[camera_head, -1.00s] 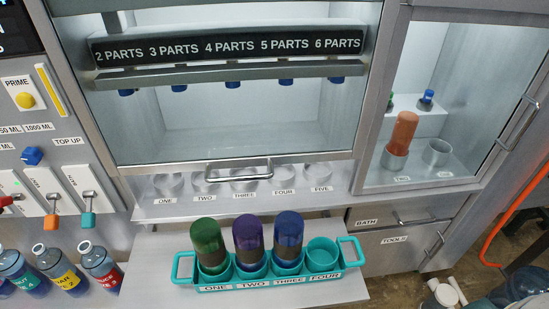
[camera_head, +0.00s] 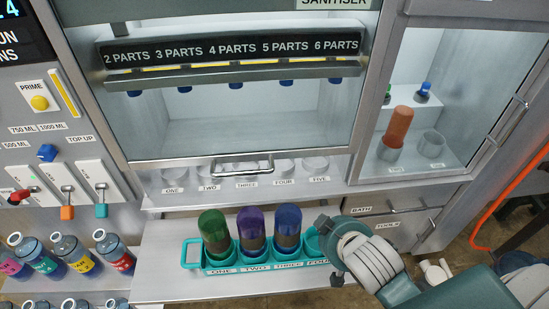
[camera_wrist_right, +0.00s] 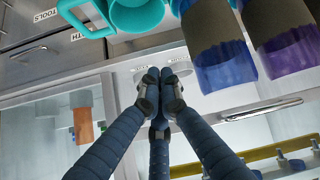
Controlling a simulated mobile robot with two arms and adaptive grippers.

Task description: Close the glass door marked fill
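A large glass door (camera_head: 225,95) fronts the middle bay, with a bar handle (camera_head: 243,168) along its bottom edge. A gap shows between that edge and the shelf of cups below. A second glass front (camera_head: 445,80) covers the right cabinet, with a handle (camera_head: 510,128) at its right side. I can read no "fill" mark on either. My right arm is at the lower right, beside the teal rack; its fingertips are hidden in the head view. In the right wrist view my right gripper (camera_wrist_right: 160,92) has its fingers together, empty, apart from any handle. My left gripper is not in view.
A teal rack (camera_head: 190,255) holding green, purple and blue jugs stands on the projecting shelf (camera_head: 160,275). Its right end is partly behind my right arm. Levers and bottles line the left. An orange jug (camera_head: 398,128) stands in the right cabinet.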

